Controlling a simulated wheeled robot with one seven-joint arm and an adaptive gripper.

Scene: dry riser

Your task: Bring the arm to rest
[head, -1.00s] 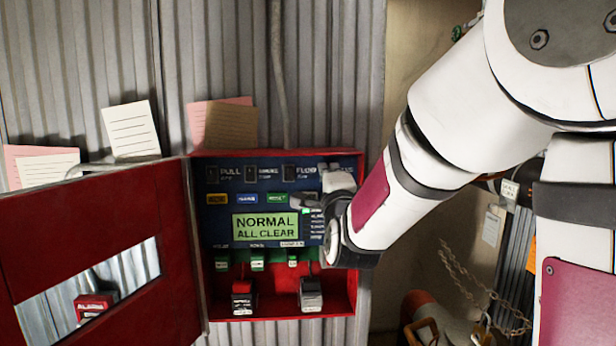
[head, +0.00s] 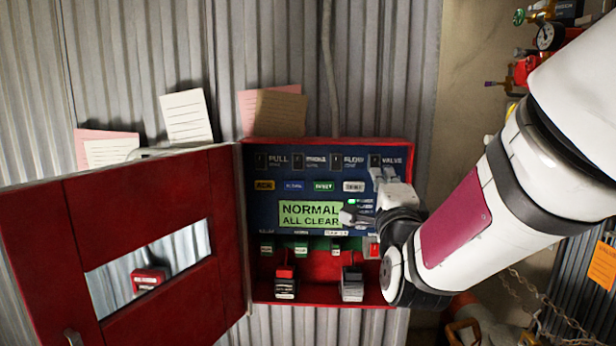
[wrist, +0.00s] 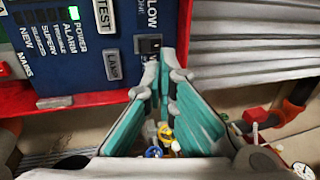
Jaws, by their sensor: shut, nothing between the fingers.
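My arm reaches in from the right of the head view. My gripper (head: 350,215) is in front of the right side of the open red alarm panel (head: 330,142). In the wrist view my gripper (wrist: 158,75) shows teal finger pads that meet at the tips, with nothing between them. The tips lie over the panel face close to a dark switch by the "FLOW" label (wrist: 150,14); I cannot tell whether they touch it. The green display (head: 310,214) reads "NORMAL ALL CLEAR". A green light is lit by "POWER" (wrist: 80,28). My wrist hides part of the panel's right side.
The red panel door (head: 150,185) stands open to the left. Papers (head: 187,116) are on the corrugated wall above. A gauge (head: 549,37) with valves is at upper right. A chain (head: 525,295) and an orange tag (head: 603,264) are at lower right.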

